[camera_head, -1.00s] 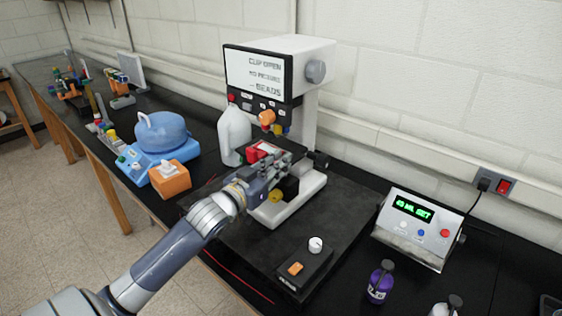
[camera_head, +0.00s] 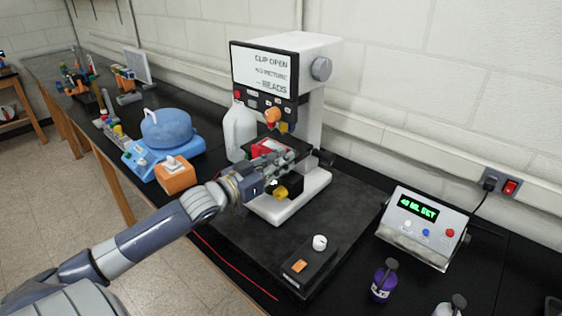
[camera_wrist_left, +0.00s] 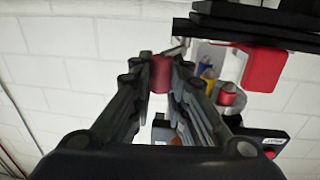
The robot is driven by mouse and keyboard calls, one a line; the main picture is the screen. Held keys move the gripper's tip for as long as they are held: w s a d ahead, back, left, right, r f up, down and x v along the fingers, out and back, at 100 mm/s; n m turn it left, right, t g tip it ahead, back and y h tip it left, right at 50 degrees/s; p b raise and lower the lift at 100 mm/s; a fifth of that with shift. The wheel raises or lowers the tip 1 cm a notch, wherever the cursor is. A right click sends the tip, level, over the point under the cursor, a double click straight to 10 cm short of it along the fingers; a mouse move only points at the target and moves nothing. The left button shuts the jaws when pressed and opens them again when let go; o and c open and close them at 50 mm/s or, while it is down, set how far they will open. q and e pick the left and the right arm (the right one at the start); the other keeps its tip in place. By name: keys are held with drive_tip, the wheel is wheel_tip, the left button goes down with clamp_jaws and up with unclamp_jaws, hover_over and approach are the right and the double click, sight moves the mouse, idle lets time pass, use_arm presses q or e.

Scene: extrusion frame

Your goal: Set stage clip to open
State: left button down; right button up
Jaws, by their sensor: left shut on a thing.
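The microscope (camera_head: 318,100) stands on a dark mat, its screen (camera_head: 265,72) reading "CLIP OPEN". A red piece (camera_head: 264,147), which seems to be part of the stage clip, shows on its black stage beside my left gripper (camera_head: 284,160). In the left wrist view, my left gripper (camera_wrist_left: 160,85) is shut on a small red block (camera_wrist_left: 160,72), seemingly the clip's tab. A larger red piece (camera_wrist_left: 266,68) shows to its right at the black stage plates (camera_wrist_left: 250,30). The fingers hide most of the clip in the head view. My right gripper is not in view.
A white jug (camera_head: 239,133) stands close left of the microscope. An orange box (camera_head: 175,176) and a blue round device (camera_head: 166,130) are further left. A small black switch box (camera_head: 311,263), a purple bottle (camera_head: 383,281) and a display unit (camera_head: 425,225) are to the right.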

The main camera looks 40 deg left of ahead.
use_arm(q)
drive_tip(key=c, duration=1.5)
unclamp_jaws()
drive_tip(key=shift+c, duration=0.2)
drive_tip(key=shift+s+a, duration=0.1)
drive_tip(key=shift+s, duration=0.05)
drive_tip(key=s+a, duration=0.1)
drive_tip(key=s, duration=1)
drive_tip(key=shift+s+a, duration=0.3)
drive_tip(key=shift+a, duration=0.1)
